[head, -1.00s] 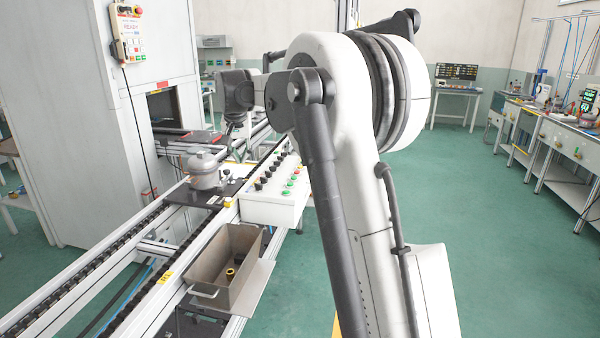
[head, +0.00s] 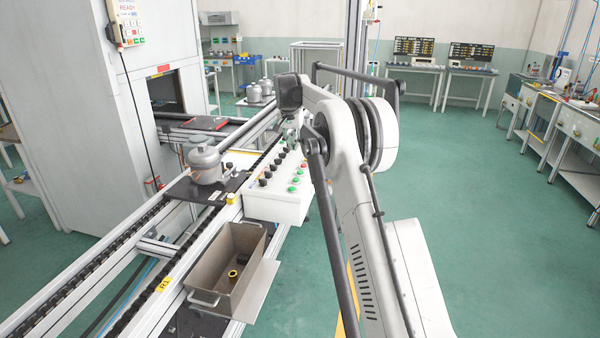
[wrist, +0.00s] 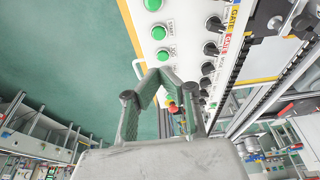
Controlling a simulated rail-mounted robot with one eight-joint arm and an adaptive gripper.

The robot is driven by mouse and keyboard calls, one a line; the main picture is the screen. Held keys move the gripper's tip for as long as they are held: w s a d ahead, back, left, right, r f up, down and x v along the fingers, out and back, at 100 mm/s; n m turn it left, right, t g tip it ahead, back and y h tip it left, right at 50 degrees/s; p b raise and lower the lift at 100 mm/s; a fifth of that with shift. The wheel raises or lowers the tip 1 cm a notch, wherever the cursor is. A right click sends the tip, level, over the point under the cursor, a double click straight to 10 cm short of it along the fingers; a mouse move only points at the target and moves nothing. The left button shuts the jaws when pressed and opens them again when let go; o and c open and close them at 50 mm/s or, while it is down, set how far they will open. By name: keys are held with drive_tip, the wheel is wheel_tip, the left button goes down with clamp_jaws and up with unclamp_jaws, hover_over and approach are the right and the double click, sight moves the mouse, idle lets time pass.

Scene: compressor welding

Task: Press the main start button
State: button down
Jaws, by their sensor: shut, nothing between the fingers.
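The white control box (head: 262,207) stands beside the conveyor in the head view. Its top carries green buttons (head: 292,189) and black knobs. In the wrist view its panel (wrist: 186,50) shows green buttons (wrist: 159,33) in a row beside black selector knobs (wrist: 210,48). The button labels are too small to tell which is the main start. A red button (wrist: 172,104) shows partly behind the fingers. My gripper (wrist: 159,72) is shut and empty, its fingertips over the panel near the green row. Contact with a button cannot be told. In the head view my arm hides part of the panel.
A grey compressor (head: 205,163) sits on a dark plate on the conveyor. A metal bin (head: 222,262) with small brass parts stands in front of the control box. A tall grey cabinet (head: 75,130) is at left.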

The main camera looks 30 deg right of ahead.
sight(296, 179)
drive_tip(key=x, duration=0.4)
drive_tip(key=p+x, duration=0.1)
drive_tip(key=x, duration=0.7)
drive_tip(key=shift+s+a+f, duration=0.15)
drive_tip(key=shift+s+a, duration=0.1)
drive_tip(key=shift+s, duration=0.1)
drive_tip(key=shift+f, duration=0.85)
drive_tip(key=shift+f, duration=0.15)
drive_tip(key=shift+s+f+b, duration=0.1)
drive_tip(key=shift+f+b, duration=0.55)
drive_tip(key=shift+f, duration=0.2)
drive_tip(key=w+d+v, duration=0.1)
drive_tip(key=v, duration=1.3)
drive_tip(key=shift+r, duration=0.25)
